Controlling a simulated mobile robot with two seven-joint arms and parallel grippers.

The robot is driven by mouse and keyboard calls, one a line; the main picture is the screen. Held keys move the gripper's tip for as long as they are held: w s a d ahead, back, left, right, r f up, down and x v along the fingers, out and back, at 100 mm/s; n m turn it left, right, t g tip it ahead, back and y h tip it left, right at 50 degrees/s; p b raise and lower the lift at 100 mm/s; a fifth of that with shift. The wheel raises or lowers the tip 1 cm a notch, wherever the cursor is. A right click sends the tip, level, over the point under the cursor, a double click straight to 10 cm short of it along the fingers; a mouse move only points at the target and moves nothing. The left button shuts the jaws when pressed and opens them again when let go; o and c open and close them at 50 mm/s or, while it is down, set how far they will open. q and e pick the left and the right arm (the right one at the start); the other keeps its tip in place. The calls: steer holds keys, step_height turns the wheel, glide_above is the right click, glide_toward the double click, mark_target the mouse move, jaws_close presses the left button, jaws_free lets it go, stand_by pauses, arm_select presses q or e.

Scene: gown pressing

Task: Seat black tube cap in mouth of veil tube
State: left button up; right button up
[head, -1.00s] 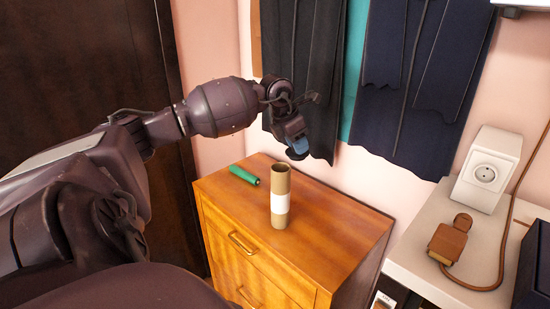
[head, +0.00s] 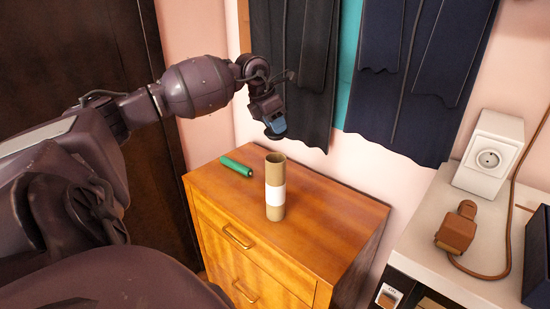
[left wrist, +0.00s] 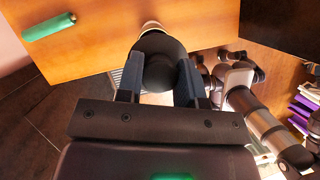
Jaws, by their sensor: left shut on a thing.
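The veil tube (head: 275,201) is a brown cardboard tube with a white band, standing upright on the wooden cabinet, its open mouth facing up. My left gripper (head: 275,133) is above the tube's mouth, with a gap between them in the head view. In the left wrist view, my left gripper (left wrist: 158,80) is shut on the black tube cap (left wrist: 157,48), a dark round piece between the two fingers. The cap hides most of the tube, of which only a pale bit of rim (left wrist: 152,25) shows beyond it.
A green cylinder (head: 237,167) lies on the cabinet top (head: 325,211) left of the tube. Dark garments (head: 303,60) hang behind. At right, a pale counter (head: 430,255) holds a brown plug-like object (head: 457,228) and a white socket box (head: 487,155).

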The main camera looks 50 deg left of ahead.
arm_select(q)
steer(key=shift+f, duration=0.15)
steer(key=shift+f+b, duration=0.9)
steer(key=shift+f, duration=0.2)
steer(key=shift+f+b, duration=0.95)
steer(key=shift+f, duration=0.6)
steer(key=shift+f+b, duration=0.1)
steer(key=shift+b, duration=0.25)
